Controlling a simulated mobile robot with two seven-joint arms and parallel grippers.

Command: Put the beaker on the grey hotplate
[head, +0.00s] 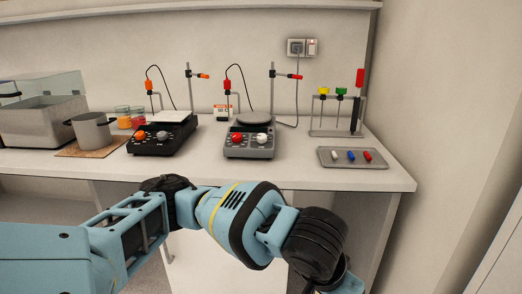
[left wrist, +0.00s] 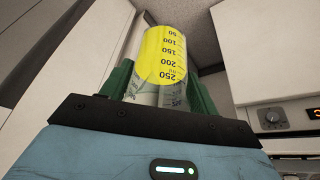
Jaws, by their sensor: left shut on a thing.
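The beaker (left wrist: 165,52) is clear with a yellow band and black volume marks, and it fills the middle of the left wrist view. My left gripper (left wrist: 160,90) is shut on it, with a green finger on each side. In the head view my left arm reaches across the front of the bench, and its gripper and the beaker are out of the picture at the bottom. The grey hotplate (head: 249,146) stands on the bench, with a round top plate, a red knob and a white knob. My right gripper is not in view.
A black hotplate (head: 163,140) stands left of the grey one. A metal pot (head: 92,131) and a grey bin (head: 40,120) are further left. A tray (head: 330,161) with small coloured items and a rack (head: 318,130) are at the right. A rod stand (head: 271,90) rises behind the grey hotplate.

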